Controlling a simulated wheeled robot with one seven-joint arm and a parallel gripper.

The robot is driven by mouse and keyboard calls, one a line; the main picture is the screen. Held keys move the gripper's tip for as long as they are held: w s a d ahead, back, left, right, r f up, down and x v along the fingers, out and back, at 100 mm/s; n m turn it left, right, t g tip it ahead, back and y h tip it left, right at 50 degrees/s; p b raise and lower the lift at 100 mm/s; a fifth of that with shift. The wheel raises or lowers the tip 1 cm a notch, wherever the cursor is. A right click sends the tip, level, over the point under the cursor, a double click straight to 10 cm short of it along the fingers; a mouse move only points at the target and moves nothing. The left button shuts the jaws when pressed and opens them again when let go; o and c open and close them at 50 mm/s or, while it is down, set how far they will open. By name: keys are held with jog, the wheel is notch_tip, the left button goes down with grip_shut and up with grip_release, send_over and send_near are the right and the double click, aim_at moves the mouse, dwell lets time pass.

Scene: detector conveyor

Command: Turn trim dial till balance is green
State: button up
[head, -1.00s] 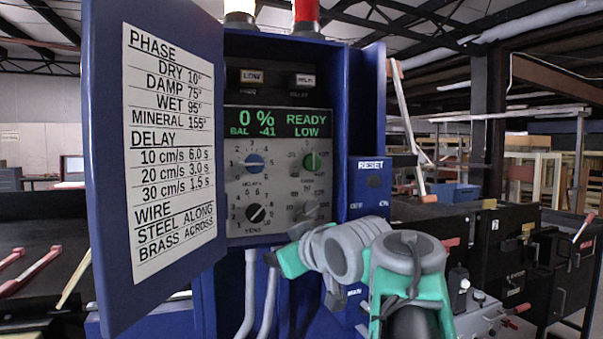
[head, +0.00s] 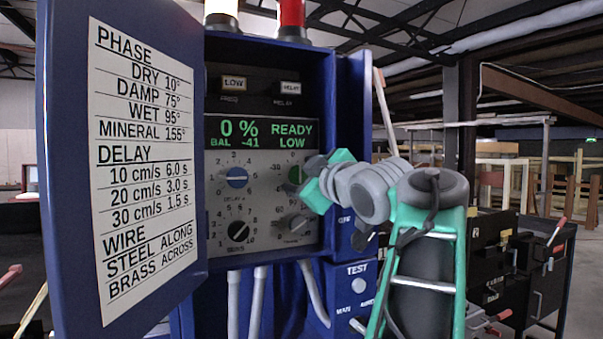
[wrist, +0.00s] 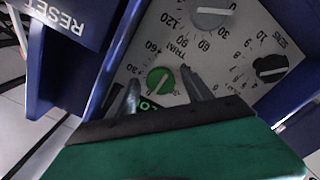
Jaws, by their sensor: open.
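The trim dial is a round green knob (wrist: 160,80) with a pale pointer line, on the grey panel; the TRIM lettering is near it in the wrist view. In the head view the green dial (head: 294,175) is partly hidden by my gripper (head: 322,181). In the wrist view my gripper (wrist: 162,92) is open, with one finger on each side of the green dial. Whether the fingers touch it, I cannot tell. The display (head: 262,132) reads 0 %, BAL -41, READY and LOW, all in green letters.
A blue dial (head: 237,177), a black dial (head: 238,231) and a grey dial (head: 295,223) share the panel. The open door (head: 140,290) with a text sheet is at left. A TEST box (head: 357,285) is below right. RESET lettering (wrist: 62,17) shows in the wrist view.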

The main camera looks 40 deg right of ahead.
jog(key=shift+c, duration=0.6)
grip_shut()
